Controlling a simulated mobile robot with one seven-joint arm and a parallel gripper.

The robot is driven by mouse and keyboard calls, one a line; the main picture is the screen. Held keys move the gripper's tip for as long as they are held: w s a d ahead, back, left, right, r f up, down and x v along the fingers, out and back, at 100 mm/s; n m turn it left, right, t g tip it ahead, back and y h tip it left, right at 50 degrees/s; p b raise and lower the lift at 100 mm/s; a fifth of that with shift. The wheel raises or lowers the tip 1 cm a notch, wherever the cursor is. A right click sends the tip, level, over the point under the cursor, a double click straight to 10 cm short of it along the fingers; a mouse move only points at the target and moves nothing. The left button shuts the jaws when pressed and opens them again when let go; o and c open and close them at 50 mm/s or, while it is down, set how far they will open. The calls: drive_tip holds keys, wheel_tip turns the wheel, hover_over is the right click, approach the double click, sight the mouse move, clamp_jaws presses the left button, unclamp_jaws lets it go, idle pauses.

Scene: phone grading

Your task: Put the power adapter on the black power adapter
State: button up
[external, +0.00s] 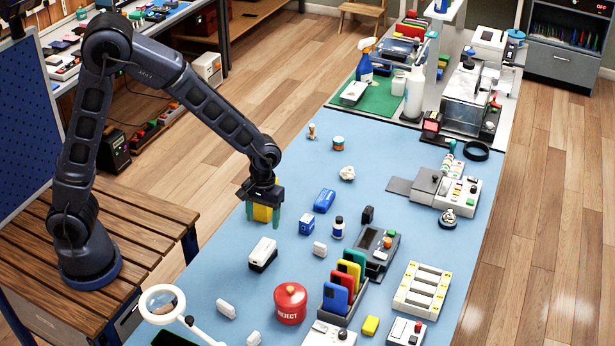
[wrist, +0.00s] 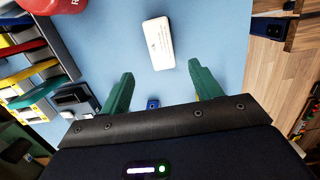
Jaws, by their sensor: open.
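My gripper (external: 263,220) hangs over the left part of the blue mat, its two green fingers apart and pointing down. In the wrist view its fingers (wrist: 157,85) are spread, with a small blue item (wrist: 152,103) showing between them; a yellow patch between the fingers in the external view is unclear. A white block with a dark lower part (external: 263,253) lies in front of my gripper, apart from it. Its white top shows in the wrist view (wrist: 158,43), beyond the fingertips. A small black block (external: 367,214) stands farther right. I cannot tell which blocks are the adapters.
A red canister marked REJECT (external: 290,304) and a rack of coloured phones (external: 337,300) stand nearer the camera. Blue boxes (external: 325,200) and small white blocks (external: 319,248) lie around.

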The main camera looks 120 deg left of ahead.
drive_tip(key=s+d+r+m+t, duration=0.3)
drive_tip(key=d+r+m, duration=0.5)
drive_tip(key=d+r, duration=0.9)
drive_tip(key=s+d+r+m, duration=0.2)
drive_tip(key=s+d+m, duration=0.1)
drive_tip(key=s+d, duration=0.1)
drive_tip(key=s+d+r+m+t+y, duration=0.1)
drive_tip(key=s+d+r+m, duration=0.2)
drive_tip(key=s+d, duration=0.2)
drive_tip(key=s+d+r+m, duration=0.3)
drive_tip(key=s+d+m, duration=0.1)
drive_tip(key=s, duration=0.4)
drive_tip(key=shift+d+t, duration=0.3)
